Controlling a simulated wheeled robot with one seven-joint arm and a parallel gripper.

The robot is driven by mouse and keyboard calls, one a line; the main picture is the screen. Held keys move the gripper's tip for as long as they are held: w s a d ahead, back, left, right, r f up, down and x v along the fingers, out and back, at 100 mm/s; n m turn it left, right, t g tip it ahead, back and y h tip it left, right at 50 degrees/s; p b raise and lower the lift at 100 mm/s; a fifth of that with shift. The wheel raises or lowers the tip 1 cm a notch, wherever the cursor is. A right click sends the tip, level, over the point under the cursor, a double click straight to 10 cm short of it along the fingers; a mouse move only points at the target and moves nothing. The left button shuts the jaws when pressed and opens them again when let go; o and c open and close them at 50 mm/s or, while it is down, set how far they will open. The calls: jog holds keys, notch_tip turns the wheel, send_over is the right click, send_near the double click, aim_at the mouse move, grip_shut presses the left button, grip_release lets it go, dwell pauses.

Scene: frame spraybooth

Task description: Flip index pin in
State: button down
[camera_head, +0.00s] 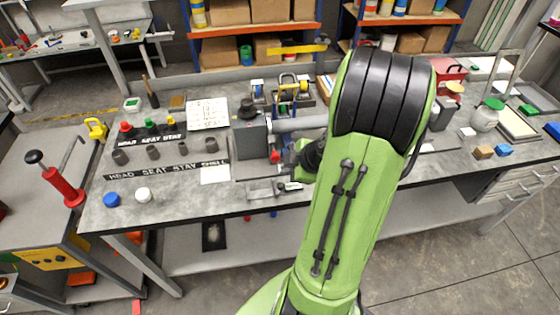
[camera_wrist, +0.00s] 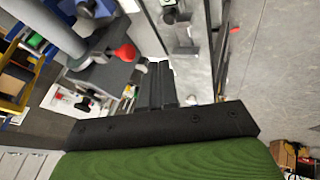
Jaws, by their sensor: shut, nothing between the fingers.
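A grey block fixture (camera_head: 252,137) with a black knob (camera_head: 247,109) on top stands at the middle of the bench, holding a grey horizontal tube (camera_head: 305,122). A small red-tipped part (camera_head: 275,156) shows at its front; a red knob (camera_wrist: 125,52) shows in the wrist view, above and left of my fingers. I cannot tell for sure which part is the index pin. My gripper (camera_wrist: 162,84) is shut and empty, its black fingers side by side, apart from the red knob in the picture. In the head view my green arm hides much of the gripper and the fixture's right side.
The bench (camera_head: 185,190) carries labelled strips marked HEAD SEAT STAY SHELL (camera_head: 150,170), several dark cylinders, and blue (camera_head: 112,199) and white caps (camera_head: 143,194) at front left. A red lever (camera_head: 62,187) stands on the left cart.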

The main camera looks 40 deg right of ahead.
aim_at(276, 156)
jog(key=w+d+f, duration=0.2)
jog(key=w+f, duration=0.1)
jog(key=w, duration=0.2)
jog(key=shift+w+p, duration=0.2)
jog(key=shift+p, duration=0.25)
jog(key=shift+d+f, duration=0.1)
jog(key=shift+w+d+f+b, duration=0.1)
jog(key=shift+w+d+b, duration=0.5)
jog(key=shift+w+b, duration=0.25)
